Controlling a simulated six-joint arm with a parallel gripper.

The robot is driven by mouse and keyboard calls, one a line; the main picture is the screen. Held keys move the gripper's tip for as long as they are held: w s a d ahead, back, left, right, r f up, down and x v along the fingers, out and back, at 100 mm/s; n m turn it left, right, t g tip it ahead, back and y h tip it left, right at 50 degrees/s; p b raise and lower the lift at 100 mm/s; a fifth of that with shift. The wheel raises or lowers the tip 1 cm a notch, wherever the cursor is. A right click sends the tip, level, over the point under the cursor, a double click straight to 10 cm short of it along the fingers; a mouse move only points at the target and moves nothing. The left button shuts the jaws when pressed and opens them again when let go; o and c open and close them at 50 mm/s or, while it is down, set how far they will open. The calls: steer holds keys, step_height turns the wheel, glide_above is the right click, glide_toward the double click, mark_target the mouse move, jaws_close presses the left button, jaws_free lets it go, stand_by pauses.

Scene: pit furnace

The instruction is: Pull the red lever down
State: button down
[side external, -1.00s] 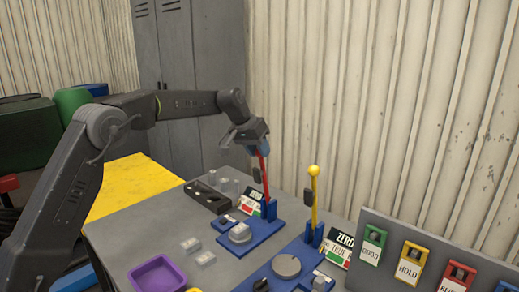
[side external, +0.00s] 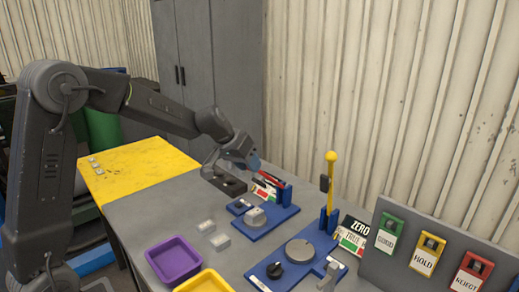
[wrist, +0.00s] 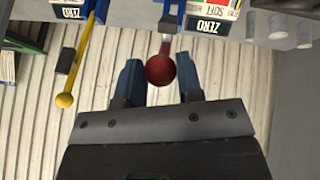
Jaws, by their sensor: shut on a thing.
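In the side view the knob is hidden by the gripper.
A yellow lever (side external: 329,185) stands upright on another blue base to the right. A purple tray (side external: 174,260) and a yellow tray (side external: 203,283) lie in front. A panel with GOOD, HOLD and REJECT tags (side external: 425,255) stands at right.

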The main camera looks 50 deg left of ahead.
steer(key=s+f, duration=0.2)
steer(key=f, duration=0.3)
steer(key=s+f, duration=0.2)
steer(key=f, duration=0.3)
steer(key=s+f, duration=0.2)
steer(key=f, duration=0.3)
steer(key=shift+s+f, duration=0.15)
steer(key=shift+s, duration=0.1)
steer(key=shift+w+a+f, duration=0.1)
steer(key=shift+a+f, duration=0.05)
steer(key=shift+f, duration=0.95)
steer(key=c, duration=1.1)
jaws_free()
steer(key=o, duration=0.3)
steer(key=shift+w, duration=0.1)
steer(key=shift+a, duration=0.1)
steer(key=shift+v, duration=6.95)
